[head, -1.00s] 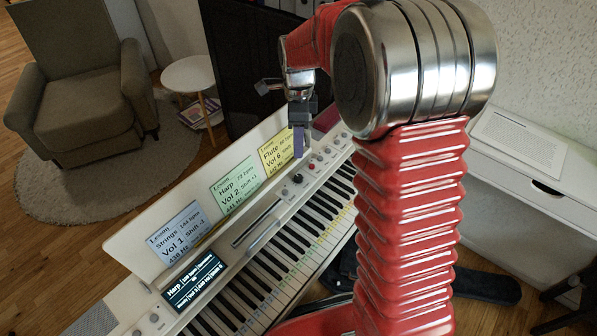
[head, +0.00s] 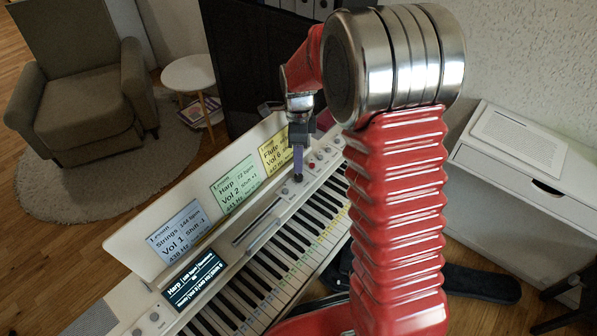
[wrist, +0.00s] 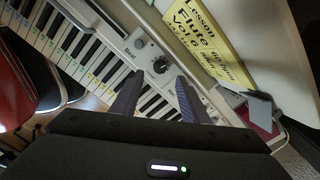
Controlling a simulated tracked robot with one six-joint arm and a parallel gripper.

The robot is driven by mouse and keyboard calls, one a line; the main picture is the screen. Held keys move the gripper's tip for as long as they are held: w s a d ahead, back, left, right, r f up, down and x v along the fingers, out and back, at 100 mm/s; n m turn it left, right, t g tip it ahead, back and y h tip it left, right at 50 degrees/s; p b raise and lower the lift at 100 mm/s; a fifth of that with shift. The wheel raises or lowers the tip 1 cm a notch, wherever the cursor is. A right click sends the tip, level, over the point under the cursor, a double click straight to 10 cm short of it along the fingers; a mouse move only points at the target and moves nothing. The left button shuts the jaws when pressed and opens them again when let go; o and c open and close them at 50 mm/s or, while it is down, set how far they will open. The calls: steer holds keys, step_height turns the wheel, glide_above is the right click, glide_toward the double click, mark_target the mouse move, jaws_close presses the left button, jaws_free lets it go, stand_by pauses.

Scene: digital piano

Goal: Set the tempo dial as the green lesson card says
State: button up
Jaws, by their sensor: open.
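The green lesson card (head: 236,186) leans on the piano's music rest in the head view. It reads Harp, what looks like 72 bpm, Vol 2, Shift +1, 441 Hz. A black round dial (wrist: 160,65) on a pale panel shows just beyond my fingertips in the wrist view; its label is too small to read. My gripper (wrist: 157,84) is open and empty, its fingers apart on either side of the line to the dial. In the head view my gripper (head: 298,174) points down over that dial, which the fingers mostly hide. The piano display (head: 194,279) shows Harp; its bpm figure is unclear.
A blue card (head: 180,232) and a yellow card (head: 275,150) flank the green one. A slider (head: 262,236) and the keys (head: 290,262) lie on the near side. The music rest (head: 135,245) rises behind the panel.

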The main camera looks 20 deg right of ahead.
mark_target(298, 175)
step_height(298, 175, down, 7)
steer(key=shift+f, duration=0.1)
stand_by(0.3)
steer(key=shift+c, duration=0.5)
jaws_close()
